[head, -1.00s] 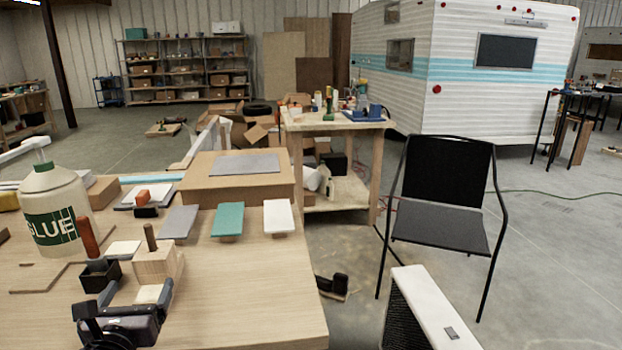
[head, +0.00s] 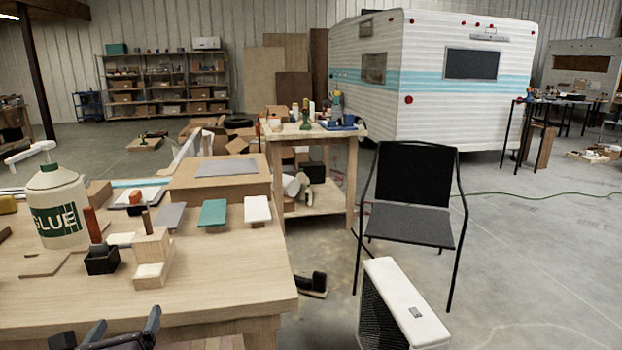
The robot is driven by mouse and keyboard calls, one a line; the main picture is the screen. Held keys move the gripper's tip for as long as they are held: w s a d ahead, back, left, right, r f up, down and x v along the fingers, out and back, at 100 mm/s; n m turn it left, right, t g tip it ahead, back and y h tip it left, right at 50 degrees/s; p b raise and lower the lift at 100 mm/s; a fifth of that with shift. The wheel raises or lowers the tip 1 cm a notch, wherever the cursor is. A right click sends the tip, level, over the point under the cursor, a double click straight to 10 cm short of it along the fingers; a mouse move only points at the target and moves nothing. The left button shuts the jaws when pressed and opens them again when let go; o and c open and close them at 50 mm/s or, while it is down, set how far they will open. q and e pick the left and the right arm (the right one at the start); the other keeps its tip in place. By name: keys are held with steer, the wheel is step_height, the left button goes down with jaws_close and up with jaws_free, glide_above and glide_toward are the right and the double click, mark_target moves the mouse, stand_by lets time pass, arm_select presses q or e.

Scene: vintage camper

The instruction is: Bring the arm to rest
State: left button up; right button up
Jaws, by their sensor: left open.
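My left gripper (head: 122,335) is at the bottom edge of the head view, low in front of the workbench's near edge. Its two dark fingers are apart with nothing between them, and the rest of it is cut off by the frame. My right gripper is not in view. The wooden workbench (head: 215,285) fills the lower left. On it, a wooden block (head: 152,247) with a brown peg stands nearest the gripper, and a small black box (head: 101,262) holding a red-handled tool is beside it. The gripper is apart from both.
A white glue bottle (head: 57,207) stands at the bench's left. Grey, teal (head: 212,213) and white (head: 257,209) sample pieces lie near a cardboard box (head: 218,184). A black chair (head: 412,227) and white heater (head: 405,305) stand to the right. Open concrete floor (head: 540,240) lies farther right.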

arm_select(q)
steer(key=s+d+f+n+g+h, duration=0.2)
steer(key=s+d+f+n+g, duration=0.5)
steer(key=d+f+n, duration=0.55)
steer(key=s+d+f+n+g+h, duration=0.1)
steer(key=s+f+n+g, duration=0.2)
steer(key=s+n, duration=0.4)
steer(key=s+d+f+n+g+h, duration=0.1)
steer(key=s+f+n+g, duration=0.3)
steer(key=n, duration=0.6)
step_height(320, 180, down, 25)
steer(key=s+p, duration=0.2)
steer(key=p, duration=0.1)
steer(key=s+a+f+p, duration=0.1)
steer(key=s+a+f, duration=0.1)
steer(key=s+f, duration=0.6)
steer(key=s+a+f+g+p, duration=0.1)
steer(key=s+a+f, duration=0.1)
steer(key=s+f, duration=0.6)
steer(key=s, duration=0.4)
steer(key=shift+s+f+m+g, duration=0.15)
steer(key=shift+f+m+g, duration=0.15)
steer(key=shift+f+m, duration=0.1)
